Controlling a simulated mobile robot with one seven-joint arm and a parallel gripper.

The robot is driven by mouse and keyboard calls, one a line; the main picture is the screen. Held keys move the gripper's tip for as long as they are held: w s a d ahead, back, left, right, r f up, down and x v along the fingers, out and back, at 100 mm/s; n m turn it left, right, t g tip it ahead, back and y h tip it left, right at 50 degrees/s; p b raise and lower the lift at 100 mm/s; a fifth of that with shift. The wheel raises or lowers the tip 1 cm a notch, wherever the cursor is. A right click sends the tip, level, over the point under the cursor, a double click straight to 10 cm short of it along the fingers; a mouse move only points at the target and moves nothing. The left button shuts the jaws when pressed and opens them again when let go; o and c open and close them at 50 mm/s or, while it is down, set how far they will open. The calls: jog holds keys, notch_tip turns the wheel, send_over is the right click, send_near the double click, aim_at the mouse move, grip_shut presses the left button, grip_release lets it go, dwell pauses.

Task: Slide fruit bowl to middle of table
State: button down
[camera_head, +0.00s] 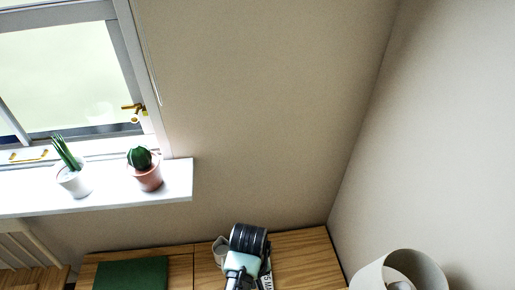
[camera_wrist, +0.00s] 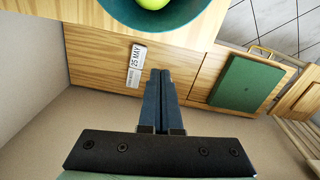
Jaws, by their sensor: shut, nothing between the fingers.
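The fruit bowl (camera_wrist: 172,22) is teal and round, cut off by the top edge of the wrist view. A green fruit (camera_wrist: 152,3) shows inside it. The bowl is on or over the light wooden table (camera_wrist: 100,45); its base is hidden. My gripper (camera_wrist: 161,72) has its two dark fingers together, with nothing between them. The fingertips point toward the bowl, and a gap shows between them and its rim in the picture. In the head view part of my arm shows over the wooden table (camera_head: 300,248), but the fingertips and the bowl cannot be made out.
A small date block reading 25 MAY (camera_wrist: 135,66) is left of my fingers. A green book (camera_wrist: 248,83) lies to their right.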

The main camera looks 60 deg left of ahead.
jog(key=d+f, duration=0.1)
jog(key=f, duration=0.1)
jog(key=d+f+p, duration=0.1)
jog(key=f, duration=0.3)
jog(key=shift+s+d+f, duration=0.1)
jog(key=shift+s+d, duration=0.25)
jog(key=shift+d, duration=0.05)
jog(key=shift+s+d+f, duration=0.1)
jog(key=shift+d, duration=0.4)
